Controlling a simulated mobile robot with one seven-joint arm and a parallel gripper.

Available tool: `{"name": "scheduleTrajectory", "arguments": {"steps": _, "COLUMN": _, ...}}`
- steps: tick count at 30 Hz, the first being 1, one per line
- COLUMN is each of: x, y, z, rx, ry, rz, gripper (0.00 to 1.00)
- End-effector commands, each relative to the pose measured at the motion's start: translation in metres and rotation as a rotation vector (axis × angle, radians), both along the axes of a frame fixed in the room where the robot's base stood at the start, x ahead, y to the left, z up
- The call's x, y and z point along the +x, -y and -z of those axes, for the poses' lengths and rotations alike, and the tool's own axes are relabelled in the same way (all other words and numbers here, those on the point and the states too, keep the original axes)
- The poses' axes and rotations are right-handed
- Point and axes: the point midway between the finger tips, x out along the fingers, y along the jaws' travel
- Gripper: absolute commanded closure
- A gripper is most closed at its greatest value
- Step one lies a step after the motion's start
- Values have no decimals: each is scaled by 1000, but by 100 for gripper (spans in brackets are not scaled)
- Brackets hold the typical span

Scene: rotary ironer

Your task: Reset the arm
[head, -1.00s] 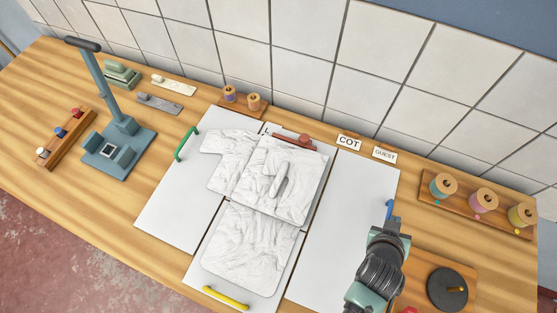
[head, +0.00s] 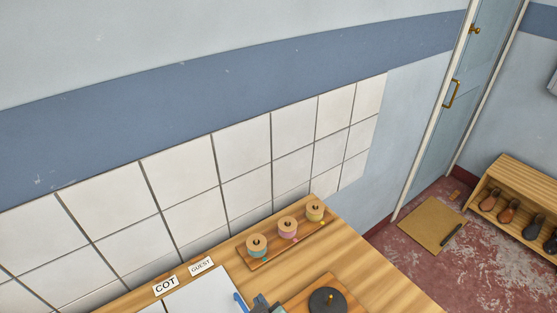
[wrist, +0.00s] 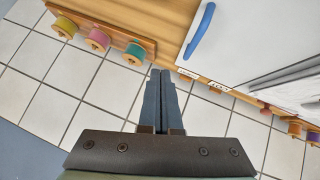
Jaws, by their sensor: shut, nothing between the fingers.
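My gripper (wrist: 160,76) shows in the wrist view with its two dark fingers closed together and nothing between them. Beyond its tips lie the white board (wrist: 240,50) with a blue handle (wrist: 200,33) and the wooden bench edge. In the head view only a small piece of my arm shows at the bottom edge, and the fingers are out of frame there.
A wooden rack (head: 262,263) with three thread spools stands against the tiled wall. COT (head: 165,285) and GUEST (head: 201,265) labels stand behind the white board. A black disc (head: 327,300) is nearby. A door and shoe shelf (head: 525,188) are at right.

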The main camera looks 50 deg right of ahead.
Motion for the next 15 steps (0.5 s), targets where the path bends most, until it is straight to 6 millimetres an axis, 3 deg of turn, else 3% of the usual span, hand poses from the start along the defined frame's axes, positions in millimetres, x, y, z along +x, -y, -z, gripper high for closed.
{"name": "scheduleTrajectory", "arguments": {"steps": 6, "x": -28, "y": 1, "z": -24, "rx": -1, "ry": 1, "rz": 2, "gripper": 100}}
{"name": "scheduleTrajectory", "arguments": {"steps": 15, "x": -48, "y": 0, "z": -44, "rx": -1, "ry": 0, "rz": 1, "gripper": 100}}
